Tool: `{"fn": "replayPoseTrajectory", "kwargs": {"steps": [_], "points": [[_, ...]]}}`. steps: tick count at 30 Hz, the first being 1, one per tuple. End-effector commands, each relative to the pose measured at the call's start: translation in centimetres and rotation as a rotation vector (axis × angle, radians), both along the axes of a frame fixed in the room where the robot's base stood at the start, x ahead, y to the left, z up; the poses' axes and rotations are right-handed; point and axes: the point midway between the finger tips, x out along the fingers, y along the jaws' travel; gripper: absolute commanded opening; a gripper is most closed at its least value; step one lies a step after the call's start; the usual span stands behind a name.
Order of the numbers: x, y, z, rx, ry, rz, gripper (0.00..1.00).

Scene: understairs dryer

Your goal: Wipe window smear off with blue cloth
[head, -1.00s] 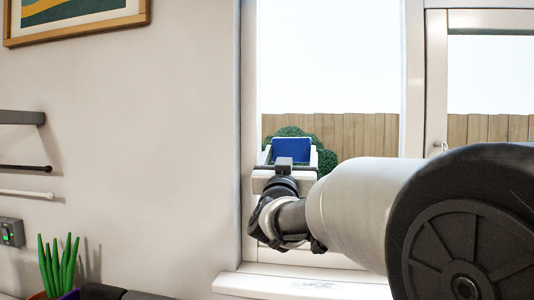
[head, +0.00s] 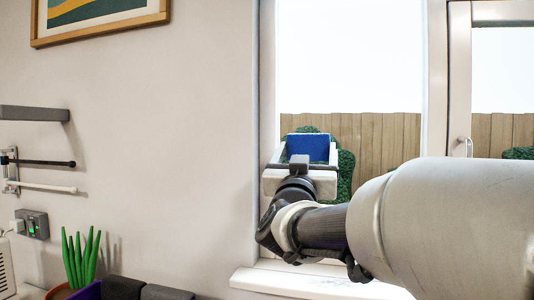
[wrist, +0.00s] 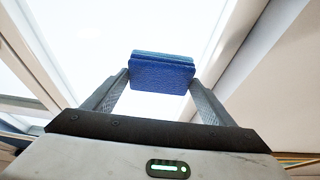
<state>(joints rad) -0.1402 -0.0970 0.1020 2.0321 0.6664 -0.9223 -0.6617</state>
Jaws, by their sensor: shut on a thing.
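The blue cloth (head: 308,147) is a folded block held between the fingers of my gripper (head: 307,156), in front of the lower part of the window (head: 350,60). In the wrist view the blue cloth (wrist: 162,72) sits between the two fingertips of my gripper (wrist: 160,80), with the bright pane behind it. I cannot tell whether the cloth touches the glass. No smear can be made out on the visible glass; my gripper and arm hide part of the pane.
A white sill (head: 300,282) runs below the window. A second window with a handle (head: 466,146) is at the right. A potted green plant (head: 82,260), wall rods (head: 45,187) and a socket (head: 33,224) are at the left. A framed picture (head: 100,18) hangs above.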

Motion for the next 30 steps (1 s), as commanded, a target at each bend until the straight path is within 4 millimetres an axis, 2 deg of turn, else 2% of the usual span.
{"fn": "replayPoseTrajectory", "kwargs": {"steps": [10,21,30], "points": [[-0.2,0.1,0.1,0.001,-0.001,0.0,0.6],[-2.8,0.9,0.1,0.001,-0.001,0.0,0.6],[-3.0,0.9,0.1,0.0,-0.001,-0.001,0.6]]}}
